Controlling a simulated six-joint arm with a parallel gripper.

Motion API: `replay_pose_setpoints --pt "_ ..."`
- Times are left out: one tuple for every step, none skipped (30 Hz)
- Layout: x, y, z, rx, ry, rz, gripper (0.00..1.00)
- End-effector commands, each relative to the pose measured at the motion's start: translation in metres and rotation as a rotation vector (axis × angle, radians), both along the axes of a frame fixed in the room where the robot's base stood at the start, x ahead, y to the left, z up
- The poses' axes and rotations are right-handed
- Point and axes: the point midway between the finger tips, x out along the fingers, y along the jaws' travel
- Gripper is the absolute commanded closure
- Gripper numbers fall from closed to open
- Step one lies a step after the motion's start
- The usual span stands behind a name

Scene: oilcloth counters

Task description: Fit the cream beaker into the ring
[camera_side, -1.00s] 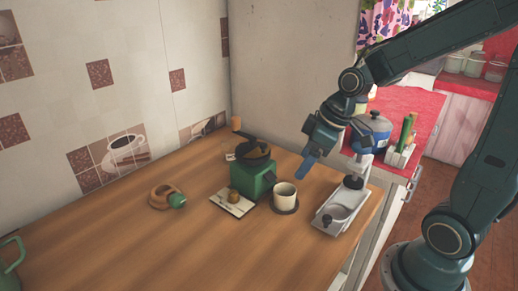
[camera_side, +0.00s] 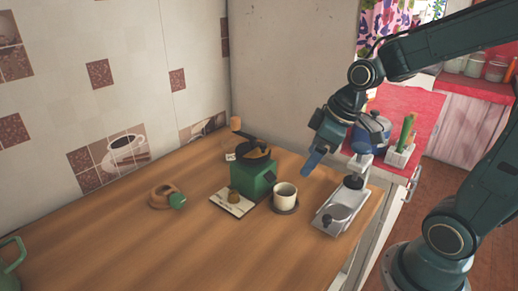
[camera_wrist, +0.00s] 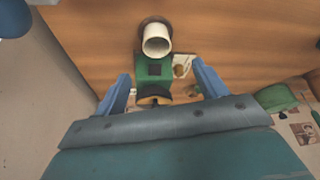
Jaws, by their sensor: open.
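The cream beaker (camera_side: 285,193) stands upright on a dark round saucer-like base (camera_side: 286,209) on the wooden counter. In the wrist view the beaker (camera_wrist: 156,42) is near the top, with its open mouth towards the camera. A brown ring-shaped piece (camera_side: 161,196) with a green knob lies further left on the counter; it looks like the ring, but I cannot be sure. My gripper (camera_side: 309,170) is above and behind the beaker, apart from it. Its blue fingers (camera_wrist: 161,70) are spread in the wrist view with nothing held between them.
A green grinder (camera_side: 253,178) with a dark top stands just left of the beaker. A small light board (camera_side: 244,208) lies before it. A grey metal tray (camera_side: 327,226) with an upright press is at the right edge. The counter's front left is mostly clear.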

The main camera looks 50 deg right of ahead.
Motion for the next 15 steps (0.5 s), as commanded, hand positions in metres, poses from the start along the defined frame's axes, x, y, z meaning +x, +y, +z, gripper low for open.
replay_pose_setpoints --pt "-0.006 0.003 0.007 -0.006 -0.01 -0.012 0.28" --pt "-0.01 0.005 0.011 -0.008 -0.012 -0.023 0.28" --pt "-0.016 0.006 0.016 -0.012 -0.017 -0.04 0.28" --pt "-0.02 0.008 0.02 -0.014 -0.02 -0.053 0.28" --pt "-0.025 0.009 0.024 -0.015 -0.023 -0.068 0.28" --pt "-0.032 0.011 0.029 -0.017 -0.028 -0.088 0.28" --pt "-0.038 0.012 0.033 -0.017 -0.032 -0.103 0.28" --pt "-0.043 0.014 0.036 -0.017 -0.037 -0.118 0.28" --pt "-0.05 0.015 0.041 -0.015 -0.043 -0.139 0.28" --pt "-0.055 0.016 0.044 -0.014 -0.047 -0.154 0.28" --pt "-0.06 0.017 0.047 -0.012 -0.052 -0.17 0.28" --pt "-0.068 0.018 0.051 -0.009 -0.058 -0.192 0.28" --pt "-0.073 0.018 0.053 -0.006 -0.063 -0.207 0.28" --pt "-0.078 0.019 0.055 -0.002 -0.067 -0.223 0.28" --pt "-0.085 0.019 0.058 0.003 -0.073 -0.242 0.28"
